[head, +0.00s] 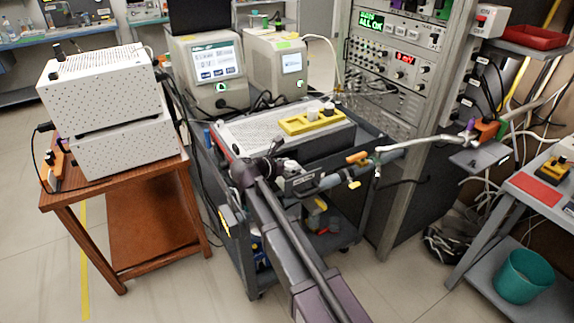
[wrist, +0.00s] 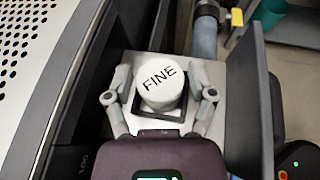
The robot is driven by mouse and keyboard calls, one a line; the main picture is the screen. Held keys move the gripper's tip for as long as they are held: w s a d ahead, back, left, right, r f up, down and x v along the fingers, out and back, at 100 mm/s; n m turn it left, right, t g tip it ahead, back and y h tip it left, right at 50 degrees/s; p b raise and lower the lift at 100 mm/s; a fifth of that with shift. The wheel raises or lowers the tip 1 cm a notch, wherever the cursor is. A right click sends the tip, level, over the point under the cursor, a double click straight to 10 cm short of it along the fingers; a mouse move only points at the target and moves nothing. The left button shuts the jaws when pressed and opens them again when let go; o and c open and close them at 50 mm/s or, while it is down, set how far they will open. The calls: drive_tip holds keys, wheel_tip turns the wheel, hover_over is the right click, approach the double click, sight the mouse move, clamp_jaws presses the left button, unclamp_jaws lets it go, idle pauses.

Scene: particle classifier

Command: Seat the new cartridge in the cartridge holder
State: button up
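A white round cartridge marked FINE (wrist: 162,86) stands upright inside a square dark-rimmed holder (wrist: 146,122) on a grey plate in the wrist view. My gripper (wrist: 161,76) has one finger on each side of it. Narrow gaps show between the fingers and the cartridge, so the gripper looks open around it. The cartridge's lower part and how deep it sits are hidden. In the head view my gripper (head: 284,168) is low at the cart's front, beside a small grey block on the pipe line. A yellow rack (head: 297,126) on the perforated box carries small round pieces.
The perforated white box (head: 250,133) lies close to the left of my gripper. A dark upright panel (wrist: 250,95) stands close on the right in the wrist view. A pipe with orange handles (head: 357,158) runs right from the holder area. An instrument rack (head: 392,130) stands behind.

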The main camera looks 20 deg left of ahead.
drive_tip(key=shift+r, duration=0.2)
idle(0.4)
drive_tip(key=shift+s+a+r+p, duration=0.1)
drive_tip(key=shift+s+r+p, duration=0.1)
drive_tip(key=shift+p, duration=0.15)
drive_tip(key=p+v, duration=0.4)
drive_tip(key=v, duration=0.7)
drive_tip(key=shift+s+a, duration=0.2)
drive_tip(key=shift+f, duration=0.1)
